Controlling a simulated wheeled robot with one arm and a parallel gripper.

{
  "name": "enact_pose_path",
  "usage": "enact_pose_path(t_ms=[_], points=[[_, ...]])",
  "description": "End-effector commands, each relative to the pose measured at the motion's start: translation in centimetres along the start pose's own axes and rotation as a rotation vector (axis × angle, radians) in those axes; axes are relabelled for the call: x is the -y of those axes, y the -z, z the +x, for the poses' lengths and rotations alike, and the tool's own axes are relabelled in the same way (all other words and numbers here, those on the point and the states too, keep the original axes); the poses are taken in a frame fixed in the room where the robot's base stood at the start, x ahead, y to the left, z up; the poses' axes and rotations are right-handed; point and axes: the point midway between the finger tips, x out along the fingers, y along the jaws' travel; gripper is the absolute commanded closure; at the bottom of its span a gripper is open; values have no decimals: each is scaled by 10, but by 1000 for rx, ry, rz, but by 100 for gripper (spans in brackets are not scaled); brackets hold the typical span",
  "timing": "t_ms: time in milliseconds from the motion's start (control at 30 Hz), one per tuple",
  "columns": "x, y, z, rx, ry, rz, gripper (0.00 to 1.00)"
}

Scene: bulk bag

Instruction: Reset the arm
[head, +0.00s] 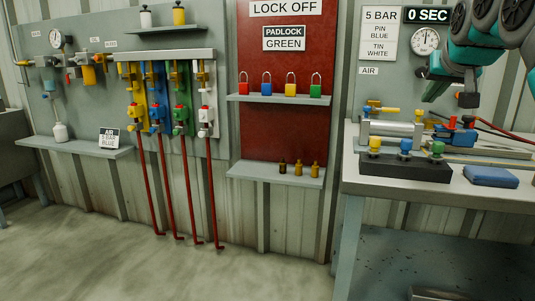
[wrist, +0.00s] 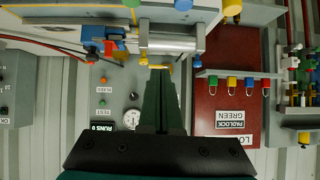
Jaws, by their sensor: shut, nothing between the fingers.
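My gripper (head: 430,98) hangs from the upper right in the head view, above the back of the workbench (head: 350,187). It is shut and empty. In the wrist view, which looks upside down, the closed dark green fingers (wrist: 160,75) point up the picture. Their tips overlap a small yellow part beside a silver cylinder (wrist: 170,42); I cannot tell whether they touch it. In the head view the silver cylinder (head: 390,132) lies on the bench below the gripper, apart from it.
A black block (head: 400,170) with yellow, blue and green knobs and a blue pad (head: 491,177) are on the bench. A blue and red valve (head: 462,136) stands behind. Padlocks sit on a shelf (head: 280,98) on the red board. The floor at left is clear.

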Motion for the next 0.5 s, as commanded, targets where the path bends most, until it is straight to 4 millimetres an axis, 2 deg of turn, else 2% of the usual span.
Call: enact_pose_path(t_ms=[267, 433, 500], points=[[24, -37, 7, 79, 28, -41, 100], [45, -74, 13, 156, 51, -78, 100], [54, -95, 15, 197, 60, -97, 100]])
